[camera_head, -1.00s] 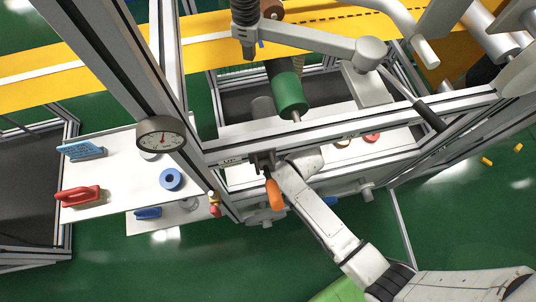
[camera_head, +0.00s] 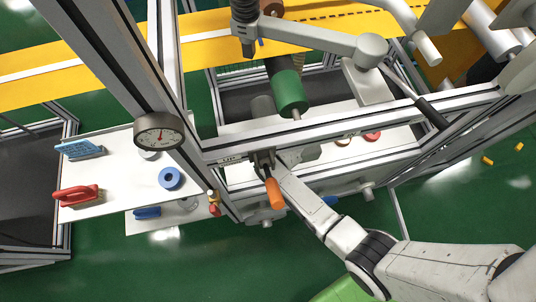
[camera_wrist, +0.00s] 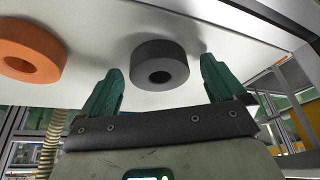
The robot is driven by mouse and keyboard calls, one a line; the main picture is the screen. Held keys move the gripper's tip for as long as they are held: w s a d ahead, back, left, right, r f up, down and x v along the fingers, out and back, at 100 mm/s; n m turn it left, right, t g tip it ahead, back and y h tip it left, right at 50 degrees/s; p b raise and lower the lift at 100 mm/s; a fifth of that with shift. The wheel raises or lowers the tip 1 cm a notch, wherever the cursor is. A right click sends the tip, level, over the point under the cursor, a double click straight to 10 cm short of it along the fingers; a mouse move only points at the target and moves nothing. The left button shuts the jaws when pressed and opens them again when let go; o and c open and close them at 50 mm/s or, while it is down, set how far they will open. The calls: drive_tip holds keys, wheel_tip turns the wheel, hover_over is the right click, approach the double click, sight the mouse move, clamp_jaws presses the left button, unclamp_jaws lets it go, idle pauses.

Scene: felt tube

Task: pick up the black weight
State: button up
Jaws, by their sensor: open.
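The black weight (camera_wrist: 158,70) is a thick dark ring with a hole in its middle. It sits on a white board in the wrist view. My gripper (camera_wrist: 160,66) is open, with one green finger to the left and one to the right of the weight in that picture. The weight appears beyond and between the fingertips, and I see no finger closed on it. In the head view the weight cannot be made out, and the end of my arm is mostly hidden by the metal frame (camera_head: 350,125).
An orange ring (camera_wrist: 30,52) lies left of the weight on the same board. In the head view a gauge (camera_head: 160,131), an orange handle (camera_head: 274,192) and a green roller (camera_head: 288,92) are near the frame. A blue ring (camera_head: 170,179) and a red tool (camera_head: 76,196) lie on the left table.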

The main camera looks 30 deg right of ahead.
drive_tip(key=c, duration=1.5)
drive_tip(key=shift+r, duration=0.1)
drive_tip(key=shift+c, duration=0.2)
drive_tip(key=shift+r, duration=0.5)
wheel_tip(320, 180, up, 3)
drive_tip(key=shift+s+f, duration=0.15)
drive_tip(key=shift+f, duration=0.05)
drive_tip(key=s+d, duration=0.3)
drive_tip(key=s, duration=1.4)
drive_tip(key=shift+s+b, duration=0.2)
drive_tip(key=shift+b, duration=0.15)
